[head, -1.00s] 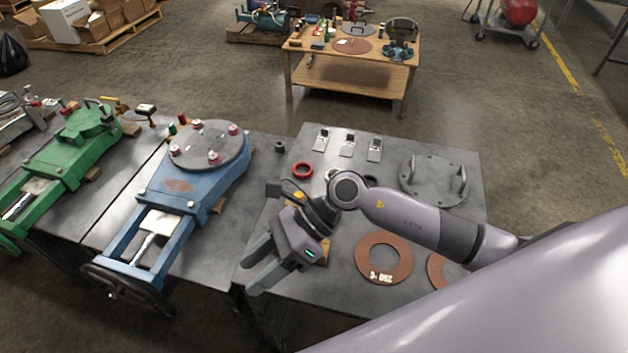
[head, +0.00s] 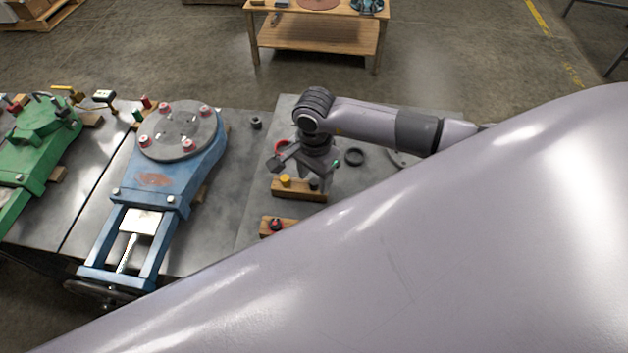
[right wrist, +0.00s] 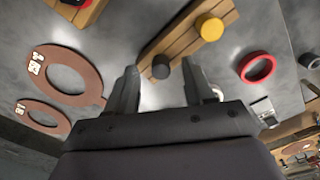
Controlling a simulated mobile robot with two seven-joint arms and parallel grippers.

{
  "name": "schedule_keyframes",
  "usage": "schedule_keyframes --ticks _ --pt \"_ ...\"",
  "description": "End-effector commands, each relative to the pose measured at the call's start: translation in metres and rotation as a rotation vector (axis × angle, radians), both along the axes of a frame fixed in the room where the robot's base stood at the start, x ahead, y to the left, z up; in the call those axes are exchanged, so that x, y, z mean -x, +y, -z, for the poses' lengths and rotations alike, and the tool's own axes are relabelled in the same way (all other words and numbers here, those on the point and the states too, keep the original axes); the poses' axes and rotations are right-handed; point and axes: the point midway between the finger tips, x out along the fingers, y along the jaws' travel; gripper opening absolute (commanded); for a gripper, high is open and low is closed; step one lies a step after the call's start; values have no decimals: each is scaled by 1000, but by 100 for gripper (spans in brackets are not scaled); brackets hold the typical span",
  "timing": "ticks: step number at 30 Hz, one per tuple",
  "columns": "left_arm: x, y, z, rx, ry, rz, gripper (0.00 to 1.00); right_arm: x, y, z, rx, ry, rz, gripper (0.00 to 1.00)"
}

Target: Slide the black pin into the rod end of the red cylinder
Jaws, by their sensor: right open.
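A wooden block (head: 285,190) on the grey table holds a yellow-topped pin (head: 285,180) and a dark pin (head: 314,184), which looks like the black pin. In the right wrist view the dark pin (right wrist: 161,66) stands in the block (right wrist: 180,46), in line with the gap between my fingers, with the yellow one (right wrist: 209,27) beyond it. My right gripper (head: 316,172) is open and empty above the block, close to the dark pin; its fingers also show in the wrist view (right wrist: 162,82). I cannot make out a red cylinder. My left gripper is not in view.
A second wooden block (head: 266,228) with a red-and-black piece stands nearer. A red ring (right wrist: 258,67) and brown discs (right wrist: 70,72) lie around. A blue valve (head: 153,180) and a green one (head: 38,145) occupy the left.

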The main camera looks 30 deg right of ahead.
Motion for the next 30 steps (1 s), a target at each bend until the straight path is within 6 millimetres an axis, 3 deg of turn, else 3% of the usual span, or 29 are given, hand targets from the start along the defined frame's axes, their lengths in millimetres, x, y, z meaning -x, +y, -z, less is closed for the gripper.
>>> schedule_keyframes --ticks 4,11,15,16,30 --pt "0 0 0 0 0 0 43 0 1 11 -1 0 1 53" --pt "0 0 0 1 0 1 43 0 0 12 -2 -2 1 50" --pt "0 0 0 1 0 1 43 0 1 12 -2 0 1 4" --pt "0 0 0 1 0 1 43 0 0 12 -2 0 1 0" --pt "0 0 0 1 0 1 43 -1 1 2 -3 -3 -1 0"
